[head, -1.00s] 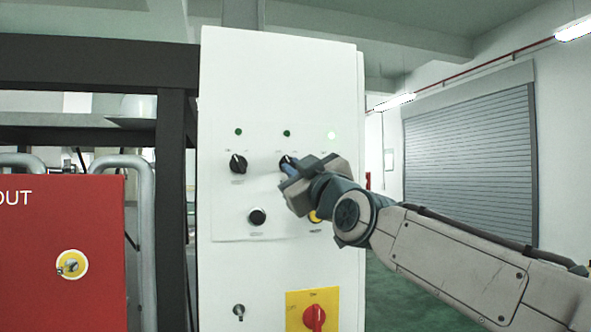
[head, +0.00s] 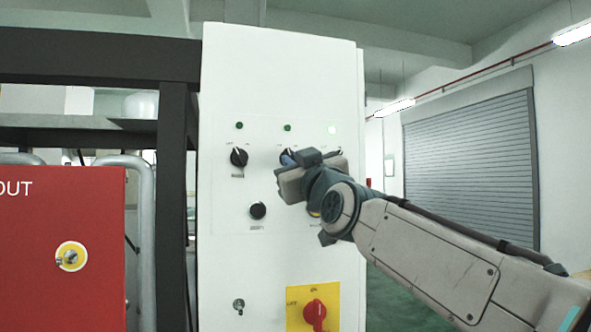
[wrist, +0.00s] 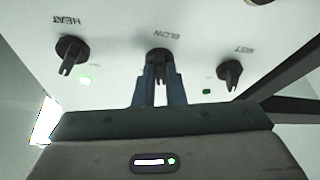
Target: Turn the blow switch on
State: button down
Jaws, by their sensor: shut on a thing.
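The blow switch (wrist: 159,56) is a black rotary knob under the label BLOW, which reads upside down in the wrist view. It is the middle knob of the top row on a white control cabinet (head: 225,90). My gripper (wrist: 161,80) has its two blue fingers shut on this knob, one on each side. In the head view my gripper (head: 288,160) covers most of the knob, so its pointer angle is unclear. The green lamp (head: 287,127) above it looks dark.
The HEAT knob (wrist: 70,55) and another knob (wrist: 229,73) flank the blow switch closely. The lamp by HEAT (wrist: 85,80) is lit. Below are a black button (head: 257,210) and a red rotary switch (head: 315,313) on a yellow plate. A red box (head: 65,215) stands at left.

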jog(key=shift+m+t+h+b, duration=0.35)
jog(key=shift+m+h, duration=0.35)
jog(key=shift+m, duration=0.6)
jog(key=shift+r+m+t+h+p, duration=0.1)
jog(key=shift+m+t+h+p, duration=0.3)
jog(key=shift+m, duration=0.6)
jog(key=shift+a+r+m+h+p, duration=0.15)
jog(key=shift+m+h+p, duration=0.55)
jog(key=shift+m+p, duration=0.55)
jog(key=m+h+p, duration=0.1)
jog(key=m+p, duration=0.1)
jog(key=m+h+p, duration=0.1)
jog(key=m+p, duration=0.1)
jog(key=shift+s+a+r, duration=0.1)
jog(key=shift+a, duration=0.1)
jog(key=shift+a+m+h+p, duration=0.1)
jog(key=shift+m+h+p, duration=0.4)
jog(key=shift+m+p, duration=0.55)
jog(key=shift+f+m, duration=0.2)
jog(key=shift+m, duration=0.3)
jog(key=c, duration=1.5)
grip_release()
jog(key=shift+f, duration=0.1)
